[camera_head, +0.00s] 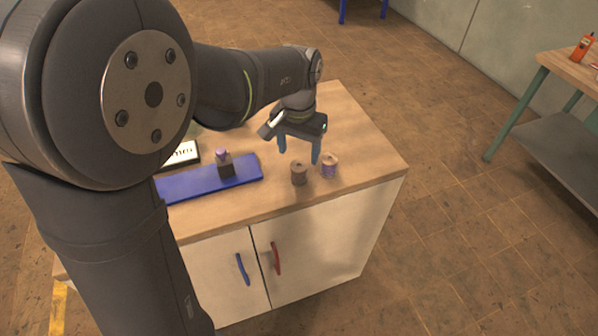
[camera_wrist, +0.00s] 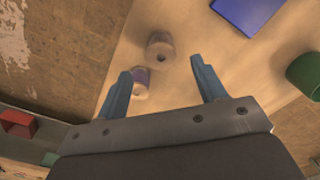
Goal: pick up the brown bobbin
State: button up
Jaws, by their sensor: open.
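The brown bobbin (camera_head: 299,173) stands upright on the wooden cabinet top (camera_head: 350,125), near its front edge. A purple bobbin (camera_head: 330,165) stands just to its right. My gripper (camera_head: 299,158) is open and empty, with its two blue fingers pointing down above and behind the bobbins. In the wrist view the brown bobbin (camera_wrist: 160,46) lies beyond the fingertips, between their lines. The purple bobbin (camera_wrist: 141,77) shows right beside the left finger there, partly covered by it.
A blue strip (camera_head: 195,184) carries a dark block with a purple top (camera_head: 225,164), left of the bobbins. A display (camera_head: 182,154) stands behind it. A green cylinder (camera_wrist: 304,76) shows at the wrist view's right. The cabinet top right of the bobbins is clear.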

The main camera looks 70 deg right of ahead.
aim_at(299, 166)
notch_tip(299, 166, down, 8)
jog(key=shift+d+f, duration=0.15)
jog(key=shift+f, duration=0.05)
jog(key=c, duration=1)
jog(key=shift+c, duration=0.2)
jog(key=shift+r, duration=0.1)
